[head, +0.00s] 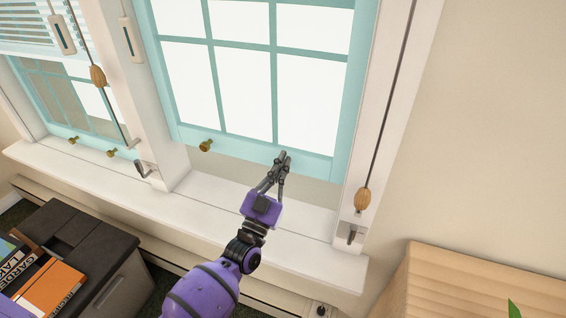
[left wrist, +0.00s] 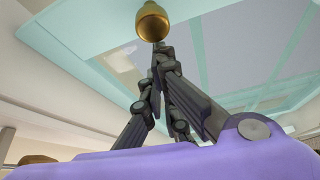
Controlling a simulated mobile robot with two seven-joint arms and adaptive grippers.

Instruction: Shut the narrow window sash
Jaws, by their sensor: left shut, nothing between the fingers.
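A teal-framed window sash (head: 235,145) with several panes stands raised, with a gap between its bottom rail and the white sill (head: 225,200). A brass knob (head: 206,146) sits on the left part of that rail. My left gripper (head: 284,155) is shut and empty, its tips at the right part of the bottom rail; contact cannot be told. In the left wrist view the closed fingertips (left wrist: 160,48) are just below a brass knob (left wrist: 152,20) in the picture, with the teal sash (left wrist: 205,50) behind. My right gripper is not in view.
A second teal window (head: 85,135) with blinds is at the left. Corded wooden pulls (head: 98,76) hang beside the windows. A dark box with books (head: 85,220) stands lower left, and a wooden slatted surface (head: 480,285) is lower right.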

